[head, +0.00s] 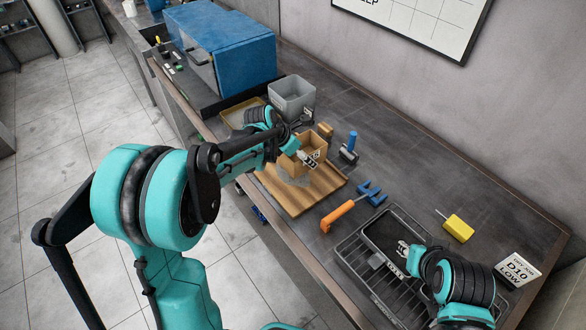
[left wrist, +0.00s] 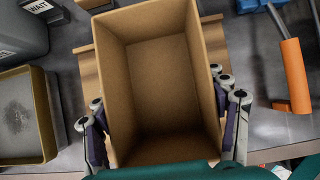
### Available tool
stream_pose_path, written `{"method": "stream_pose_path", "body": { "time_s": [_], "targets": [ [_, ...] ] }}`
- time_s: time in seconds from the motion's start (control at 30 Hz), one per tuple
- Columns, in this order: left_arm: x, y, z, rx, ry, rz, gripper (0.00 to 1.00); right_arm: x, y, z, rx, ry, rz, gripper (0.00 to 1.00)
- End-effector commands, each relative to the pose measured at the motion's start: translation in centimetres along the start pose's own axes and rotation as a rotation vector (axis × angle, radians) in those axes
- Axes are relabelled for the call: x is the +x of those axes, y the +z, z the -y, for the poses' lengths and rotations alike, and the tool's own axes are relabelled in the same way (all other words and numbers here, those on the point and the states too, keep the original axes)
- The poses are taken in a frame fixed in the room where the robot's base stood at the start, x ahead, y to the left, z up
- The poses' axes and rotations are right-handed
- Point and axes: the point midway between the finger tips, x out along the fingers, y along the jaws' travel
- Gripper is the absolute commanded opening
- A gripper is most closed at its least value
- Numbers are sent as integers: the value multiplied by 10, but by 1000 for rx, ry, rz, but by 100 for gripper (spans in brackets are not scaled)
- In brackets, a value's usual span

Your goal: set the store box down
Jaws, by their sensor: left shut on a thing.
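The store box (head: 313,146) is an open, empty brown cardboard box. In the left wrist view the box (left wrist: 150,70) fills the middle, with my left gripper's fingers (left wrist: 165,128) closed on its two side walls. In the head view my left gripper (head: 306,158) is at the box, over the wooden board (head: 311,198). I cannot tell whether the box's bottom touches the board. My right gripper (head: 404,250) is over the black rack tray (head: 350,252) at the lower right; its fingers are too small to read.
A grey bin (head: 292,92) and a shallow tan tray (head: 233,122) are behind the board. The far right bench is mostly clear.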

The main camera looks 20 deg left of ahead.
Motion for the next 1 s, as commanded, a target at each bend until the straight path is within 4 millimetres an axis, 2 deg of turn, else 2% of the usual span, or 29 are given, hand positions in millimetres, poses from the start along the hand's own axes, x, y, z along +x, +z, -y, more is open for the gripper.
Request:
{"method": "stream_pose_path", "body": {
  "time_s": [0.03,0.1,0.2,0.37,0.53,0.6,0.97,1.0],
  "targets": [
    [3,-11,-8,-3,1,0,42,4,3,0,0,0,0,31],
    [4,-21,-16,-3,0,1,42,6,4,0,0,0,0,31],
    [4,-29,-22,-1,0,1,42,8,5,0,0,0,0,31],
    [10,-36,-25,1,-1,0,42,10,7,0,0,0,0,31],
    [33,-50,-24,1,-1,0,42,20,14,0,0,0,0,31],
    [39,-53,-24,1,-1,0,42,21,15,0,0,0,0,31],
    [41,-55,-24,1,-1,0,42,23,16,0,0,0,0,31],
    [40,-54,-24,1,-1,0,83,22,16,0,0,0,0,31]
  ]
}}
